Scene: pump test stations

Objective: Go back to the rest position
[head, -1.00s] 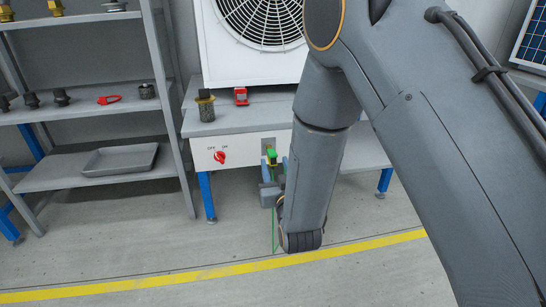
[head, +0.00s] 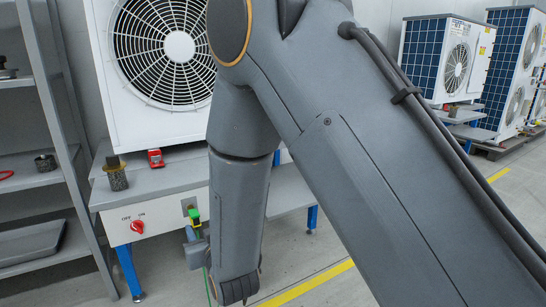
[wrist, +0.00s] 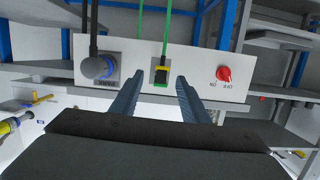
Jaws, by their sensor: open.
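My gripper (head: 195,232) is low in front of the test bench panel, partly hidden by my own arm in the head view. In the wrist view its two blue-grey fingers (wrist: 160,84) are apart, with nothing held between them. A yellow and black plug with a green part (wrist: 161,75) sits in the panel socket just beyond the fingertips, its green cable running off. The plug also shows in the head view (head: 194,214). I cannot tell the exact gap between fingers and plug.
The bench panel (head: 160,216) carries a red rotary switch (head: 137,227). A large fan unit (head: 118,100) stands on the bench, beside a red device (head: 155,158) and a brass-topped fitting (head: 116,175). A grey shelf (head: 60,110) is at left. A grey round connector (wrist: 96,67) sits on the panel.

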